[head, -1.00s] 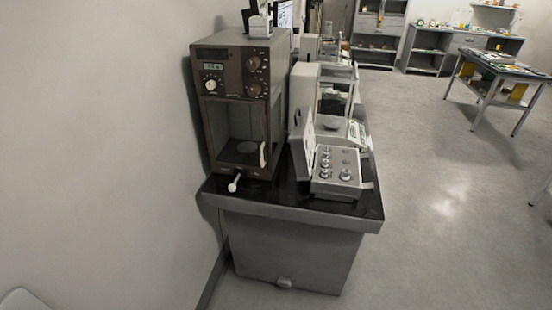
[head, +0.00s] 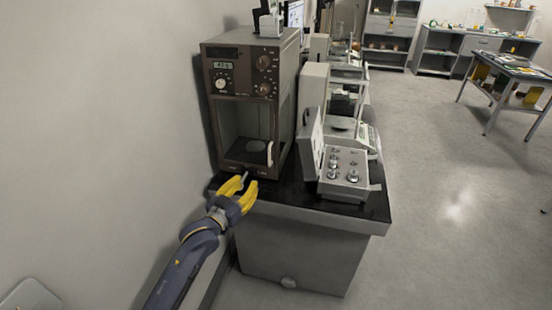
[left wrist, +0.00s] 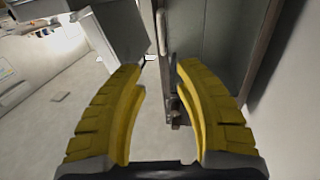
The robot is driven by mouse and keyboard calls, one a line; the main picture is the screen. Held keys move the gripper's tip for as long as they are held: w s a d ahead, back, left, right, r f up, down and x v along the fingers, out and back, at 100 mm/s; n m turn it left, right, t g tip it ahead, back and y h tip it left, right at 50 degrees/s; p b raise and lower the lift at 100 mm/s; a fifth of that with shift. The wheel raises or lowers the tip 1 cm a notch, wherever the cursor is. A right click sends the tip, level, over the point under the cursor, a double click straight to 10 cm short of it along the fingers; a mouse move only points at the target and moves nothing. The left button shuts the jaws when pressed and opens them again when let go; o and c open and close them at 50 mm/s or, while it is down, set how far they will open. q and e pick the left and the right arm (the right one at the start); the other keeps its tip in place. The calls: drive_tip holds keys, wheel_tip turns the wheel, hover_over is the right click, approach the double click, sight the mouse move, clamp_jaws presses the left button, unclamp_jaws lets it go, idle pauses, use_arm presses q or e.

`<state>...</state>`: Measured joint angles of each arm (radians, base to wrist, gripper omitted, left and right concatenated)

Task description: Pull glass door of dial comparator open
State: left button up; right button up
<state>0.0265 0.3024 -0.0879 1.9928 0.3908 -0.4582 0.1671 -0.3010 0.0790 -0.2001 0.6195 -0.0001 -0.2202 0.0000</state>
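The dial comparator (head: 240,55) is a tall brown and grey cabinet on the near end of the black-topped table. Its glass door (head: 243,122) looks closed in the head view. A white upright handle (head: 270,153) sits at the door's lower right; a pale upright bar, apparently this handle (left wrist: 163,32), shows in the left wrist view. My left gripper (head: 246,182), with yellow fingers, is open and empty in front of the comparator's lower edge, below and left of the handle. It partly hides the small lever there. My right gripper is out of view.
A grey box with an open lid and several metal weights (head: 345,172) stands right of the comparator. Balances (head: 340,125) stand behind it. A wall closes off the left side. The floor (head: 440,220) to the right is clear.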

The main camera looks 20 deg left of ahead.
sight(269, 158)
use_arm(q)
drive_tip(key=w+d, duration=0.1)
drive_tip(key=w, duration=0.4)
drive_tip(key=w+d, duration=0.1)
drive_tip(key=w, duration=0.5)
drive_tip(key=w+d, duration=0.1)
drive_tip(key=w, duration=0.5)
drive_tip(key=shift+f, duration=0.15)
drive_tip(key=shift+o, duration=0.2)
clamp_jaws()
